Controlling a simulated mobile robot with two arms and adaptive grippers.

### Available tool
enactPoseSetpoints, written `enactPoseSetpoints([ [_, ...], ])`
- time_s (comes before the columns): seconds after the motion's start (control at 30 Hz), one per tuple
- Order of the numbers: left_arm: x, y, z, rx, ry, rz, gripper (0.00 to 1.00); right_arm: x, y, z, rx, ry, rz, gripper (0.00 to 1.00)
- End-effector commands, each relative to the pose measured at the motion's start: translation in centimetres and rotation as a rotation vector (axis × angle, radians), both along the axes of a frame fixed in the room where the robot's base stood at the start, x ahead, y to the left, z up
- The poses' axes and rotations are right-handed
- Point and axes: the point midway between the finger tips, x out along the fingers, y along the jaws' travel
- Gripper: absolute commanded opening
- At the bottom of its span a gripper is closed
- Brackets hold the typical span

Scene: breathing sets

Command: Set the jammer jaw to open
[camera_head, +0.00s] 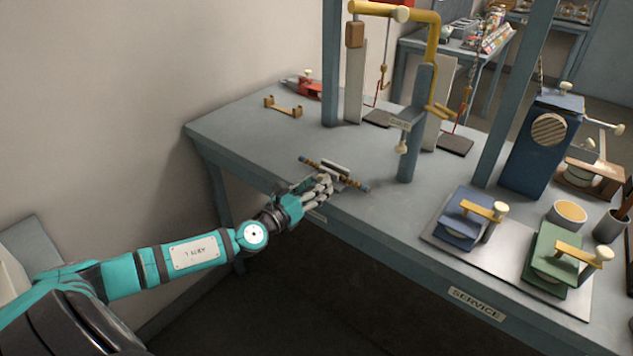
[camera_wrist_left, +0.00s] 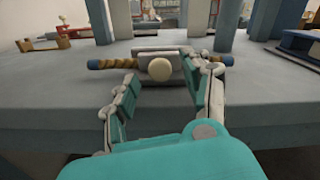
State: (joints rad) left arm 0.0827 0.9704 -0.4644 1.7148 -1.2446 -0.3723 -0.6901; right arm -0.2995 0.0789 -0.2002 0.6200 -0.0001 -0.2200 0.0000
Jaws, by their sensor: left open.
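The jammer (camera_head: 334,168) is a small grey metal device near the front edge of the blue-grey table. A brown rope piece with blue ends (camera_head: 308,160) runs crosswise through it. In the left wrist view the jammer (camera_wrist_left: 146,55) lies straight ahead, with a round cream knob (camera_wrist_left: 160,69) facing me and the rope (camera_wrist_left: 112,63) sticking out at both sides. My left gripper (camera_head: 320,186) is open, and it also shows in the left wrist view (camera_wrist_left: 164,92). Its fingers stand either side of the knob, apparently empty; contact is unclear. The jaw's exact position is hard to tell.
A post frame with a yellow bar (camera_head: 433,45) stands behind the jammer. A brass bracket (camera_head: 284,110) and a red tool (camera_head: 308,88) lie farther back left. A metal plate (camera_head: 438,236) with blue and green devices lies right. The table left of the jammer is clear.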

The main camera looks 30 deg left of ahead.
Motion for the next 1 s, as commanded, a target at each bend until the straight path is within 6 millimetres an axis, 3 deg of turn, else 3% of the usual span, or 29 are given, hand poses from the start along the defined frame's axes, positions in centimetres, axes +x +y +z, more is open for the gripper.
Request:
enactPoseSetpoints([
  [0.4, 0.95, -0.12, -0.03, 0.001, 0.001, -0.001, 0.49, -0.01, -0.15, 0.13, -0.002, 0.000, 0.000, 0.40],
  [0.8, 0.93, -0.11, 0.00, 0.000, 0.001, -0.001, 0.00, -0.02, -0.16, 0.14, -0.002, 0.001, 0.000, 0.40],
  [1.0, 0.93, -0.11, 0.00, 0.000, 0.000, -0.001, 0.00, -0.02, -0.16, 0.14, -0.002, 0.001, 0.000, 0.40],
])
